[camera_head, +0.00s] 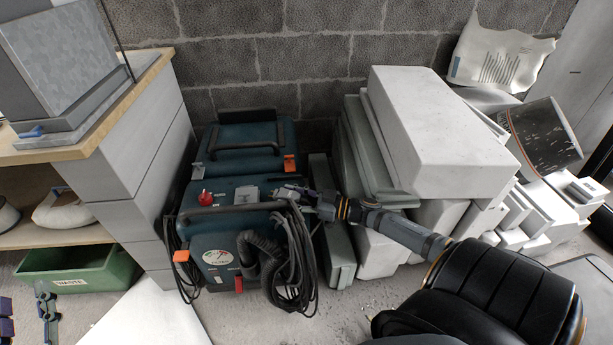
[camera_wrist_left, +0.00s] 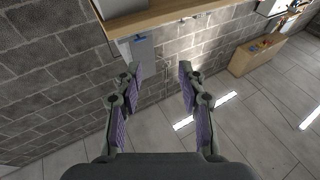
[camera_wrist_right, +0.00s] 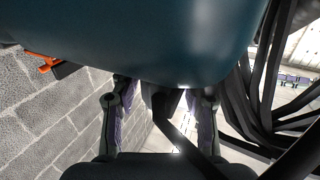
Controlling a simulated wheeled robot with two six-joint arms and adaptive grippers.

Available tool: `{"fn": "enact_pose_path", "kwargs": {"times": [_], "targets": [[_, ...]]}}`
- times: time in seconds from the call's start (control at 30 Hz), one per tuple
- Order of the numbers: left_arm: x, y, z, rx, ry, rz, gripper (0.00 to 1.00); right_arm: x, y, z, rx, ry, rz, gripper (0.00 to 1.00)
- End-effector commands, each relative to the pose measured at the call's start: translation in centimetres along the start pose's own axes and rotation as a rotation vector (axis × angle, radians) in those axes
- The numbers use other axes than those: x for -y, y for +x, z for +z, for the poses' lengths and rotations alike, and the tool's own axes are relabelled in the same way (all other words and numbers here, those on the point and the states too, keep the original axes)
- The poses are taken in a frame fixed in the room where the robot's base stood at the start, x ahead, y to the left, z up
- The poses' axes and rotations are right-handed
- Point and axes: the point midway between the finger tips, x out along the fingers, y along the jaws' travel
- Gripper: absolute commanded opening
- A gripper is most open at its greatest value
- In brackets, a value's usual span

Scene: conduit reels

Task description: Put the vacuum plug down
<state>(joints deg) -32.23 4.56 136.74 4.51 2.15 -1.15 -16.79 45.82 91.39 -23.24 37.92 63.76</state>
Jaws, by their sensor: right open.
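The dark teal vacuum (camera_head: 232,226) stands on the floor against the block wall, with black cable (camera_head: 301,262) looped down its right side. My right gripper (camera_head: 291,193) is at the vacuum's upper right edge, beside the handle. In the right wrist view its fingers (camera_wrist_right: 158,100) are apart beneath the teal body. A black piece (camera_wrist_right: 165,103), possibly the vacuum plug, shows between them with a black cable running toward the lower right. I cannot tell whether a finger touches it. My left gripper (camera_head: 25,305) is open and empty at the lower left, also in the left wrist view (camera_wrist_left: 160,75).
White and grey blocks (camera_head: 440,135) are stacked close to the right of the vacuum. A shelf unit (camera_head: 140,150) with a wooden top stands to the left, above a green waste bin (camera_head: 75,270). A white panel (camera_head: 145,318) lies in front.

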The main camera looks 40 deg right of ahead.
Motion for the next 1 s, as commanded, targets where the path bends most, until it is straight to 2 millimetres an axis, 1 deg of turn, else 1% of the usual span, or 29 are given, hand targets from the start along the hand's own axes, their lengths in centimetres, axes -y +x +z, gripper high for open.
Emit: {"fn": "enact_pose_path", "kwargs": {"times": [0.03, 0.17, 0.2, 0.27, 0.4, 0.47, 0.6, 0.67, 0.7, 0.87, 1.0], "targets": [[0.0, -0.5, 1.5, 0.058, -0.002, 0.001, 0.40, 0.0, 0.0, -0.2, 0.000, 0.000, 0.000, 0.45], [-0.1, -1.4, 4.8, 0.195, -0.013, 0.000, 0.40, 0.0, 0.0, -0.8, 0.000, 0.000, 0.000, 0.45], [-0.1, -1.8, 5.9, 0.242, -0.016, 0.000, 0.40, 0.0, 0.0, -1.0, 0.001, 0.000, 0.000, 0.45], [-0.1, -2.5, 7.4, 0.311, -0.022, 0.001, 0.40, 0.0, -0.4, -0.9, 0.003, 0.001, -0.001, 0.45], [-0.3, -4.5, 11.0, 0.471, -0.037, 0.003, 0.40, 0.0, -1.2, -0.8, 0.003, 0.001, -0.002, 0.45], [-0.4, -5.5, 12.4, 0.537, -0.043, 0.005, 0.40, 0.0, -1.6, -0.8, 0.003, 0.002, -0.001, 0.45], [-0.8, -8.2, 15.4, 0.692, -0.057, 0.009, 0.40, 0.0, -2.4, -0.8, 0.003, 0.001, -0.002, 0.45], [-0.9, -9.4, 16.6, 0.759, -0.063, 0.012, 0.40, 0.0, -2.7, -0.8, 0.003, 0.001, -0.001, 0.45], [-1.0, -10.3, 17.4, 0.803, -0.068, 0.014, 0.40, 0.0, -2.9, -0.9, 0.002, 0.000, 0.000, 0.45], [-1.5, -14.1, 20.0, 0.977, -0.085, 0.024, 0.40, 0.0, -3.8, -0.8, 0.002, 0.001, -0.001, 0.45], [-2.0, -17.8, 21.8, 1.128, -0.100, 0.033, 0.40, 0.0, -4.7, -0.8, 0.002, 0.001, -0.001, 0.45]]}}
